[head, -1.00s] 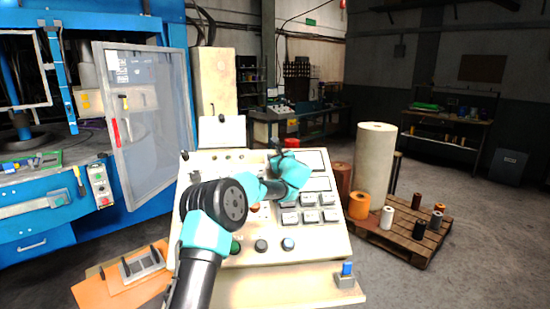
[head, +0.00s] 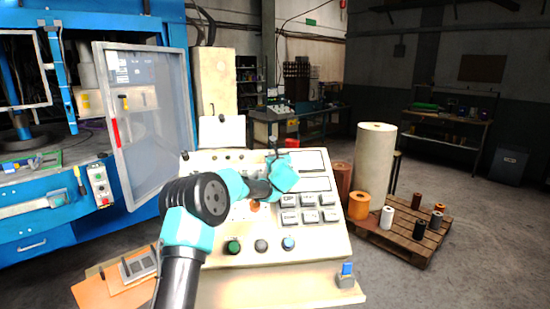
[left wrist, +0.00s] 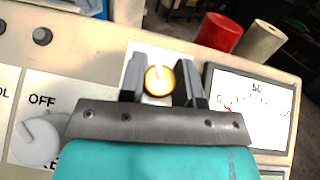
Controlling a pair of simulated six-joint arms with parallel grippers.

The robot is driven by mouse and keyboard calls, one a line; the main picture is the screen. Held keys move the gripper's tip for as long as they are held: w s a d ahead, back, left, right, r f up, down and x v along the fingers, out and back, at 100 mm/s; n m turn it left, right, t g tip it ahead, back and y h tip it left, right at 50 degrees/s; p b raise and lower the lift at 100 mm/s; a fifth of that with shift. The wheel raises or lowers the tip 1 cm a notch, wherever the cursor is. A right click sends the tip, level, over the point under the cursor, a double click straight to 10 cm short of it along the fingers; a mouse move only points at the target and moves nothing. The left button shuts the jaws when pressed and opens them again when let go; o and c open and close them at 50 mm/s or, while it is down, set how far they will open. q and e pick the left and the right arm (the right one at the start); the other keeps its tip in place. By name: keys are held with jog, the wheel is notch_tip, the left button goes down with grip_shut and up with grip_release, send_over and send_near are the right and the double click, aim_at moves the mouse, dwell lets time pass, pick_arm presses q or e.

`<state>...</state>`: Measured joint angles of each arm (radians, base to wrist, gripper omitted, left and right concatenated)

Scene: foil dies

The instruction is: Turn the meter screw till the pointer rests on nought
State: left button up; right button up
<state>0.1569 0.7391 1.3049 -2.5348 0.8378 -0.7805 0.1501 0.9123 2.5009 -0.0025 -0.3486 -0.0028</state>
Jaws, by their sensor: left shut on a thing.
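The brass meter screw (left wrist: 160,79) has a slot and sits on a pale plate of the panel. My left gripper (left wrist: 160,82) has one finger on each side of the screw and is shut on it. The meter (left wrist: 252,108) is right of the screw in the left wrist view, with a white face, a dark frame and "50" at the top. Its red pointer (left wrist: 229,109) shows near the left end of the scale; its exact reading is too small to tell. In the head view my left gripper (head: 277,155) is at the panel's upper part, hiding the screw.
The cream control panel (head: 215,172) carries grey push buttons (head: 309,208) and a row of round knobs (head: 261,245). A white OFF-marked selector knob (left wrist: 38,140) is left of the gripper. A pallet (head: 415,238) with rolls stands right; a blue machine (head: 35,210) stands left.

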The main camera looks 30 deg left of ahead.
pick_arm(q)
jog(key=shift+m+t+h, duration=0.9)
jog(key=shift+m+h, duration=0.4)
jog(key=shift+m, duration=0.4)
jog(key=o, duration=0.9)
jog(key=shift+s, duration=0.1)
jog(key=v, duration=1.7)
jog(key=shift+s, duration=0.15)
